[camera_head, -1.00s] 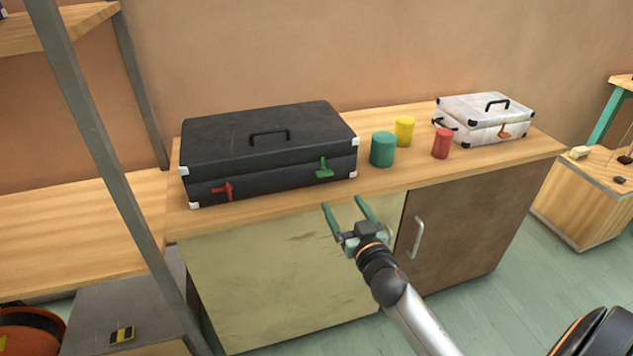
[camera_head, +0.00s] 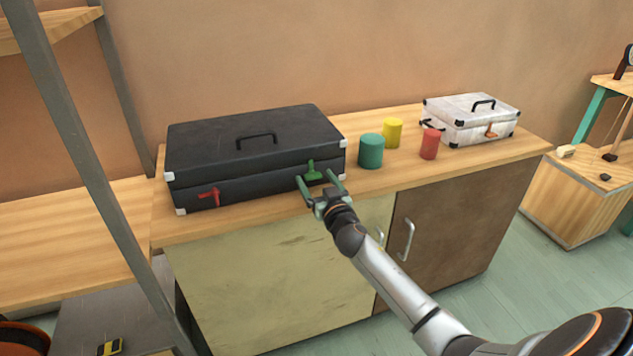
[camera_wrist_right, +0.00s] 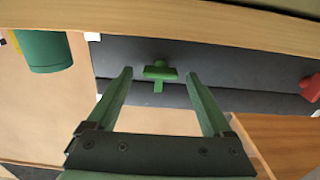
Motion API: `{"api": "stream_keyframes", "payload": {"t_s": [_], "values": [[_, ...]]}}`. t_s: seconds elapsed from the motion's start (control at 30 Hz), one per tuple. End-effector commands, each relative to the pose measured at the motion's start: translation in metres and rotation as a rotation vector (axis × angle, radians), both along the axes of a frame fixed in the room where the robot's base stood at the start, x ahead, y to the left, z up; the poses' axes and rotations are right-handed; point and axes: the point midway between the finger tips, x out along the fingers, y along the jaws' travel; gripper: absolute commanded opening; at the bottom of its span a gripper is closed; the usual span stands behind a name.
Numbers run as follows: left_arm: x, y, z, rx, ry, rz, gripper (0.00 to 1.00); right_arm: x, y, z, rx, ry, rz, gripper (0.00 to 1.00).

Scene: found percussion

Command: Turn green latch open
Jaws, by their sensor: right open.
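The green latch (camera_head: 313,172) is on the front of the black case (camera_head: 240,140), near its right end. It also shows in the right wrist view (camera_wrist_right: 160,73), ahead of and between the two fingers, apart from them. My right gripper (camera_head: 319,182) is open and empty just in front of the latch; its green fingers point toward the case in the right wrist view (camera_wrist_right: 160,85). The red latch (camera_head: 209,197) is near the case's left end. My left gripper is not in view.
The case stands on a wooden counter (camera_head: 400,180). Green (camera_head: 371,151), yellow (camera_head: 392,133) and red (camera_head: 430,144) cylinders stand to its right, before a white case (camera_head: 470,118). A grey metal post (camera_head: 85,150) rises at the left.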

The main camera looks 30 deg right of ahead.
Motion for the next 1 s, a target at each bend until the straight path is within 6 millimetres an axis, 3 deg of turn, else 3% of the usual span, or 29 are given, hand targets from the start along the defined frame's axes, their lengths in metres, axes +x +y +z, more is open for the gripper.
{"api": "stream_keyframes", "payload": {"t_s": [0.13, 0.87, 1.0], "values": [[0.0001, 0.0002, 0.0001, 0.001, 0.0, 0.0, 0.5, -0.0002, 0.0, 0.0, -0.001, 0.0, 0.0, 0.84], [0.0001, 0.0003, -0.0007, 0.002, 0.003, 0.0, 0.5, -0.0004, 0.0003, -0.0005, 0.0, 0.001, 0.0, 0.02], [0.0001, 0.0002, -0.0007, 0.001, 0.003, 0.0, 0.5, -0.0005, 0.0003, -0.0006, -0.003, 0.002, 0.0, 0.0]]}}
